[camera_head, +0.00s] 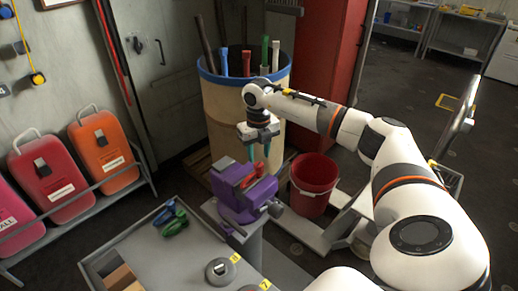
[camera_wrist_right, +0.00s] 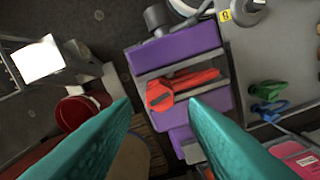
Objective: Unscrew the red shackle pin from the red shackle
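A red shackle (camera_wrist_right: 185,84) lies between the grey jaws of a purple vise (camera_wrist_right: 180,48). Its pin is red too, and I cannot clearly tell the pin from the shackle. In the head view the shackle (camera_head: 250,177) shows small in the top of the vise (camera_head: 236,205). My right gripper (camera_head: 259,157) hangs above the vise, fingers pointing down. In the right wrist view its two teal fingers are wide apart with nothing between them (camera_wrist_right: 160,103), and the shackle shows beyond the fingertips. My left gripper is not in view.
A barrel (camera_head: 222,112) holding several upright tubes stands behind the vise. A red bucket (camera_head: 314,181) stands to its right. A grey bench (camera_head: 190,255) at the front holds green and blue tools (camera_head: 172,218) and a grey disc (camera_head: 220,270). Coloured cases (camera_head: 47,180) line the left.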

